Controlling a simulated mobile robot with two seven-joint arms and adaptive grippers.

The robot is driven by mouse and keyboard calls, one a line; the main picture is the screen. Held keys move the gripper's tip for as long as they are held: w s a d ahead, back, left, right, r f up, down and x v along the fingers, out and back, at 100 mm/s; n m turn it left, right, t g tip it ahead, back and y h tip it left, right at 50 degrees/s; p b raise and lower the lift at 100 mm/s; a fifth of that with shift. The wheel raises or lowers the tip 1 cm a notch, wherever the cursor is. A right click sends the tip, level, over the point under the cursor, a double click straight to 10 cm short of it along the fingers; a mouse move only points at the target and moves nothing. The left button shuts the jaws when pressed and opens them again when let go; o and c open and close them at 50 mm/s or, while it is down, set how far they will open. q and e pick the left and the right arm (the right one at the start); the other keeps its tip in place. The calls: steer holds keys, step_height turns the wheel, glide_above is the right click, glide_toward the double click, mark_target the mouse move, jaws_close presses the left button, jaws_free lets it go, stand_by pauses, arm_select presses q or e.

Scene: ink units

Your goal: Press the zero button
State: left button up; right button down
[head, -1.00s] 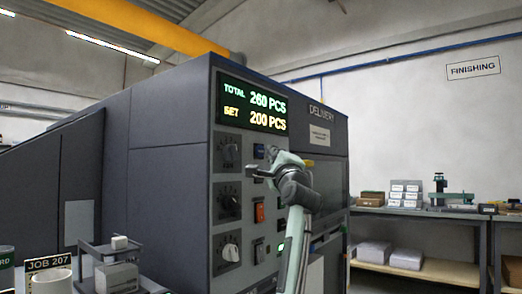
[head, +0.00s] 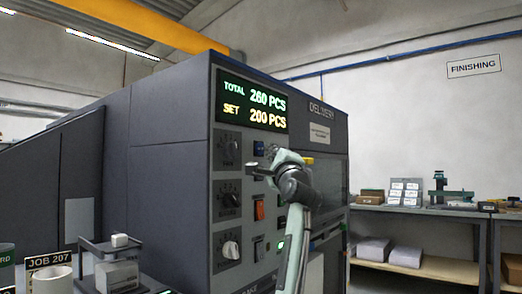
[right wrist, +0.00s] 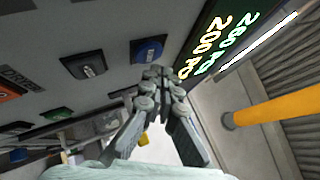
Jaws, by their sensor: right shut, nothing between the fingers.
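The control panel (head: 240,185) is on the grey machine, with a display (head: 252,106) reading TOTAL 260 PCS and SET 200 PCS. A blue button (head: 259,148) sits just under the display; it also shows in the right wrist view (right wrist: 147,50). No readable zero label shows. My right gripper (head: 252,169) is shut and empty, in front of the panel below the blue button in the head view. In the right wrist view its fingertips (right wrist: 158,73) are close to the blue button; I cannot tell whether they touch. My left gripper is not in view.
Dark knobs (head: 228,200), a white knob (head: 230,250), an orange-red switch (head: 259,208) and a lit green button (head: 281,246) share the panel. A black switch (right wrist: 86,66) is beside the blue button. A bench (head: 430,212) stands at right.

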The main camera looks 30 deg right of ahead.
stand_by(0.4)
steer(key=shift+w+a+p, duration=0.2)
steer(key=shift+w+p, duration=0.15)
steer(key=shift+w, duration=0.05)
steer(key=shift+w+a, duration=0.2)
steer(key=shift+w, duration=0.25)
stand_by(0.7)
steer(key=shift+s+d, duration=0.35)
steer(key=shift+s, duration=0.45)
steer(key=s, duration=0.1)
steer(key=s+d, duration=0.1)
steer(key=s, duration=0.1)
steer(key=s+d, duration=0.1)
steer(key=shift+s, duration=0.35)
